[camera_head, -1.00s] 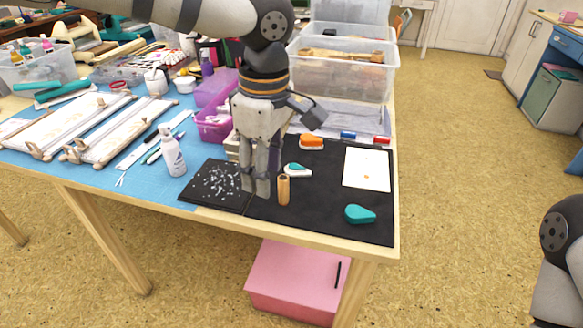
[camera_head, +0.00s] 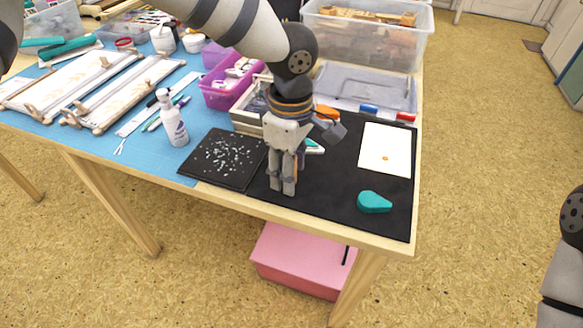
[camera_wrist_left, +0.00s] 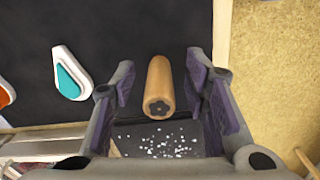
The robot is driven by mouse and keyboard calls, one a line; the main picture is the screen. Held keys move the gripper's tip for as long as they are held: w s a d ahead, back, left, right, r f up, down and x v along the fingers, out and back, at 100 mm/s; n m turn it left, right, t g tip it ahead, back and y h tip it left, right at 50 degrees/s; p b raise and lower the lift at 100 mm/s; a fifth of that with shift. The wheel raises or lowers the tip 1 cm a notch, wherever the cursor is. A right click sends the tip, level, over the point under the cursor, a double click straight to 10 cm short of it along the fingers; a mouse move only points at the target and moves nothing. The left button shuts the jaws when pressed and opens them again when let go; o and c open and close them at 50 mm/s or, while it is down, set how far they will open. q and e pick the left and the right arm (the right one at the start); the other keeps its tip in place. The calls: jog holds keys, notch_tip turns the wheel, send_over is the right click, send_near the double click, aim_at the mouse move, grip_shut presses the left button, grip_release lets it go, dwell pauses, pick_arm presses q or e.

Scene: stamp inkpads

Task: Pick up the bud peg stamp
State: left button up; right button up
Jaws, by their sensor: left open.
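The bud peg stamp (camera_wrist_left: 158,88) is a tan wooden peg with a dark flower-like mark on the end facing the left wrist camera. It stands on the black mat (camera_head: 335,207). My left gripper (camera_head: 282,190) is open and points down, and in the left wrist view its two fingers (camera_wrist_left: 158,68) are on either side of the peg, with a gap showing on both sides. In the head view the gripper hides the peg. My right gripper is not in view.
A teal drop-shaped pad (camera_head: 374,202) lies on the mat to the right. A white-and-teal pad (camera_wrist_left: 68,76) shows left of the peg in the left wrist view. A white card (camera_head: 386,150), a speckled black tile (camera_head: 225,158) and a white bottle (camera_head: 172,120) are nearby.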

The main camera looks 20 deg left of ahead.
pick_arm(q)
jog(key=c, duration=0.9)
jog(key=shift+c, duration=0.2)
jog(key=shift+r, duration=0.1)
